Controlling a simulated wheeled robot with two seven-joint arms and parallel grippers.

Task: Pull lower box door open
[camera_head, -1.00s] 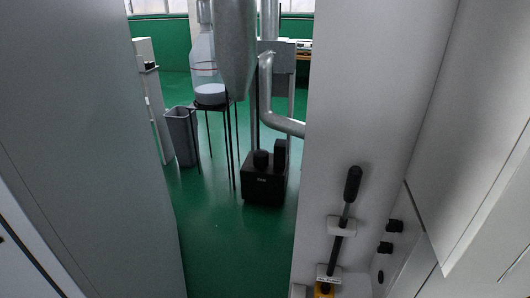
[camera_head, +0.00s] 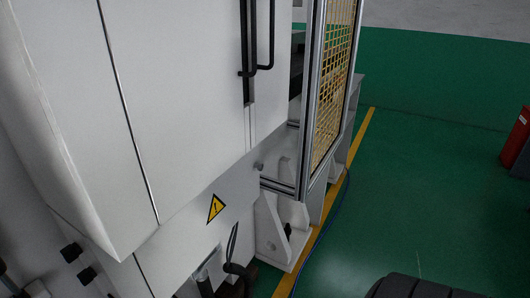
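A large white cabinet (camera_head: 190,95) fills the left half of the head view. Below its overhanging upper part is a lower white panel (camera_head: 185,235) with a yellow warning triangle. I cannot tell which panel is the lower box door, and no door stands visibly open. Dark curved parts, perhaps a hose or handle (camera_head: 236,268), show under the panel at the bottom edge. Neither of my grippers shows.
A yellow mesh guard (camera_head: 333,75) in a metal frame stands right of the cabinet. A white bracket (camera_head: 280,235) sits below it. Green floor (camera_head: 430,190) is open at the right, with a red object (camera_head: 517,140) at the edge. A dark rounded shape (camera_head: 410,287) shows at bottom right.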

